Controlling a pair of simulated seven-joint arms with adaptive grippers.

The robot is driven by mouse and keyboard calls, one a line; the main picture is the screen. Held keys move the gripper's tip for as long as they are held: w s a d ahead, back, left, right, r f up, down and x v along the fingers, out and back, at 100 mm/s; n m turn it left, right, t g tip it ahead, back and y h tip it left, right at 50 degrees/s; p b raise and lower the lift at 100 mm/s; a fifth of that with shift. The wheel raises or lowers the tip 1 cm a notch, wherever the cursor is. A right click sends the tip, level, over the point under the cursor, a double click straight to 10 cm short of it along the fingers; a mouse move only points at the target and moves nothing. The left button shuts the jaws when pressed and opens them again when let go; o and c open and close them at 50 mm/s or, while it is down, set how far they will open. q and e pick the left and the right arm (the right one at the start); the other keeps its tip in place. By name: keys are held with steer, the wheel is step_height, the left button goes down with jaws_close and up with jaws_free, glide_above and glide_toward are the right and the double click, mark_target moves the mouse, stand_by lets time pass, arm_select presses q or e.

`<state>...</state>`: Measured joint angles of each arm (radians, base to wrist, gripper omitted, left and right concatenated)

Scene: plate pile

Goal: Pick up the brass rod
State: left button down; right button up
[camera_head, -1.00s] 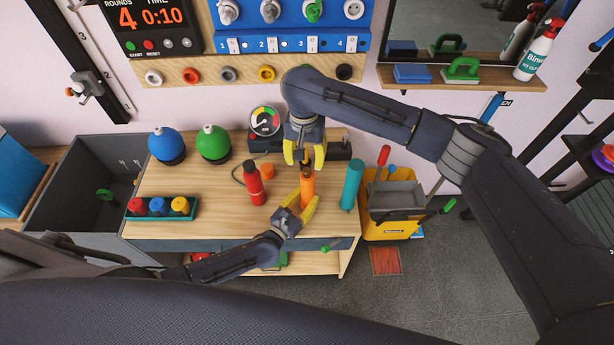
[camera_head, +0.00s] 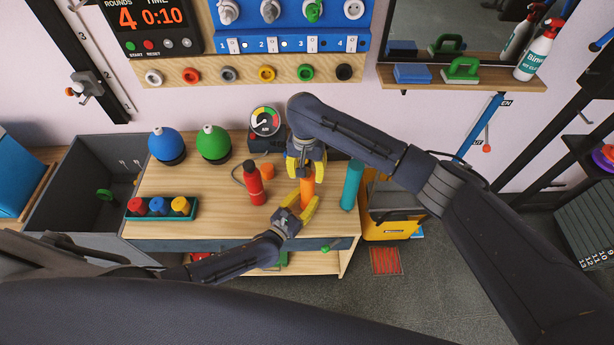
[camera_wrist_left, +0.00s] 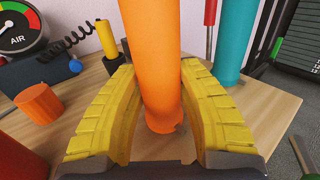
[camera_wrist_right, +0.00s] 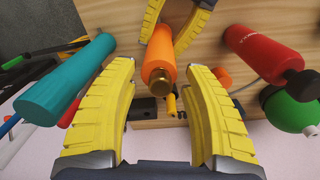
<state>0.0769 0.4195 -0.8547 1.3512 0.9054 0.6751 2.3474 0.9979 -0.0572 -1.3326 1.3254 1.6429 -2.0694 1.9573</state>
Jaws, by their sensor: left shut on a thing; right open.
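An orange cylinder (camera_head: 307,190) stands on the wooden bench top. In the right wrist view it has a brass-coloured knobbed end (camera_wrist_right: 160,83), the only brass part I can make out. My left gripper (camera_head: 301,205) is shut on the orange cylinder, which fills the space between its yellow fingers in the left wrist view (camera_wrist_left: 163,70). My right gripper (camera_head: 306,172) is open above the cylinder and hides its top in the head view. In the right wrist view the brass end lies between the open fingers, apart from both.
A red bottle (camera_head: 254,184) stands left of the cylinder and a teal cylinder (camera_head: 351,186) right of it. A small orange piece (camera_head: 268,171) and an air gauge (camera_head: 265,122) are behind. A tray of coloured pieces (camera_head: 160,218) sits at the bench's left.

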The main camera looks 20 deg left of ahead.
jaws_close()
stand_by(0.4)
